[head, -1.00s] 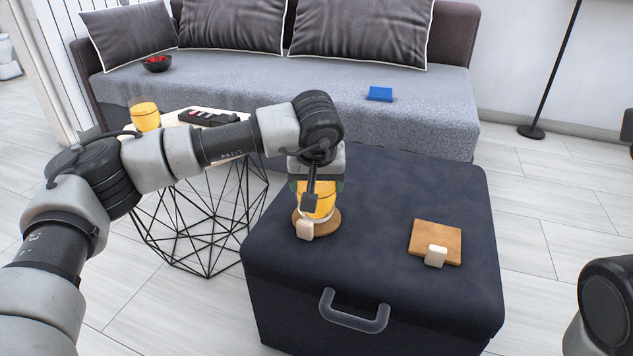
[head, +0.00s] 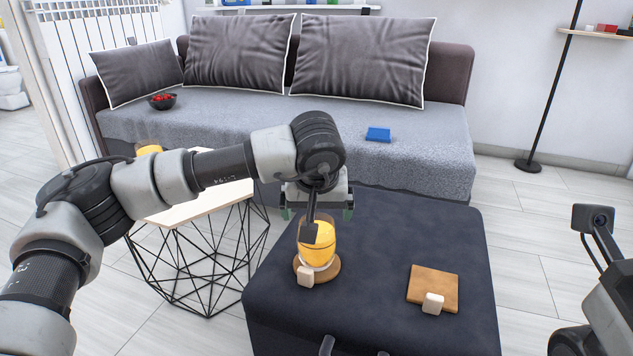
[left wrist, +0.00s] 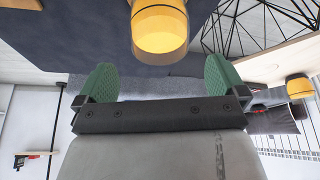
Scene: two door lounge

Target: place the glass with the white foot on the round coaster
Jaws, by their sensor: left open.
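The glass with the white foot (head: 320,250), holding orange drink, stands upright on the round wooden coaster (head: 334,271) on the dark ottoman. Its white foot shows just above the wood. My left gripper (head: 317,212) is open, with its green fingers apart above the glass and not gripping it. In the left wrist view the glass (left wrist: 160,30) is beyond the open fingers (left wrist: 160,77). Part of my right arm shows at the lower right, but its fingers are out of view.
A square wooden coaster (head: 432,284) lies right on the ottoman (head: 390,235). Small white blocks stand at both coasters. Another glass (head: 149,150) is on the wire-legged side table (head: 190,208), partly hidden by my arm. The sofa (head: 250,110) holds a bowl and a blue item.

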